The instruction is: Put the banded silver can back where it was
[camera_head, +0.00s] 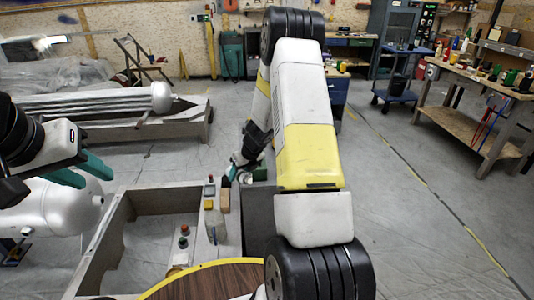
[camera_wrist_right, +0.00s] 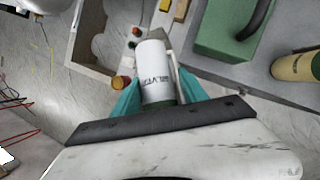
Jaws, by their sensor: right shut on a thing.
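A pale silver-white can with dark lettering and a dark green band at its near end (camera_wrist_right: 155,65) is between the teal fingers of my right gripper (camera_wrist_right: 150,95) in the right wrist view. The gripper is shut on it. In the head view my right gripper (camera_head: 236,172) is low, beyond my right arm, near the right side of the grey frame; the can there is too small to make out clearly. My left gripper (camera_head: 82,172) is at the left, its teal fingers apart and nothing seen between them. What supports the can, if anything, is hidden.
A green case with a dark handle (camera_wrist_right: 222,35) and a tan can (camera_wrist_right: 297,66) lie right of the held can. An amber jar (camera_wrist_right: 121,82) stands left. A grey open frame (camera_head: 112,232), small items on its ledge, and a round wooden top (camera_head: 205,280) are nearby.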

